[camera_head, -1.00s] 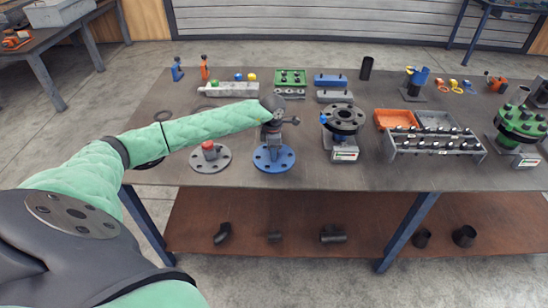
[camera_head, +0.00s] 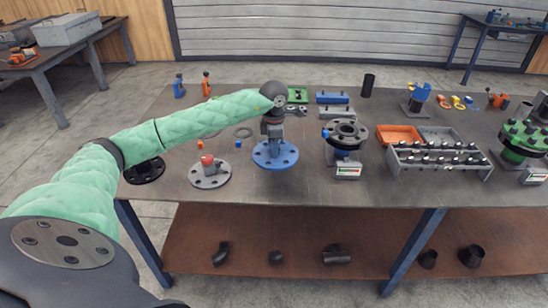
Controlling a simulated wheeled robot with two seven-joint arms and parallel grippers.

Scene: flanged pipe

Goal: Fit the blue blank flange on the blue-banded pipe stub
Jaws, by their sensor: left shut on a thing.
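The blue blank flange (camera_head: 262,160) is a round disc with bolt holes. My left gripper (camera_head: 275,143) is shut on the raised middle of it from above and holds it roughly level, a little above the table. The pipe stub (camera_head: 346,131) stands just to the right of it, with a dark grey flange facing up, a bit of blue at its left edge and below it, and a labelled base block. The two are apart. My right gripper is not in view.
A grey blank flange with a red knob (camera_head: 209,172) and a black flange (camera_head: 145,170) lie at left. A rack of bolts (camera_head: 438,157) and an orange tray (camera_head: 398,134) stand right of the stub. A green flanged pipe (camera_head: 522,138) stands far right. The table's front strip is clear.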

